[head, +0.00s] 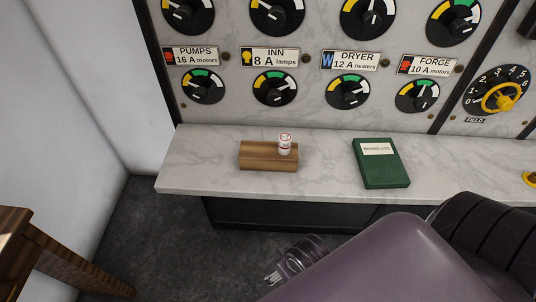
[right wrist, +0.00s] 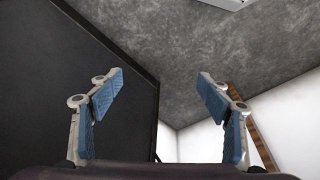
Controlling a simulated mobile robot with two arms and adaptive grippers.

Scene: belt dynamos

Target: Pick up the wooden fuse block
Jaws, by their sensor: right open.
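The wooden fuse block (head: 257,158) lies on the marble shelf (head: 215,180), left of the middle in the head view. A small white cylinder with red markings (head: 285,145), which looks like a fuse, stands upright at its right part. My right gripper (head: 273,276) is below the shelf's front edge, over the dark floor, apart from the block. In the right wrist view my right gripper (right wrist: 160,92) has its blue-padded fingers wide apart with nothing between them. The block is not in that view. My left gripper is in neither view.
A green book (head: 388,172) lies on the shelf right of the block, with bare marble between them. Behind rises a marble panel with dials, labels and a yellow handwheel (head: 500,98). A wooden piece of furniture (head: 60,262) stands at lower left. A dark panel (right wrist: 70,60) is near my right gripper.

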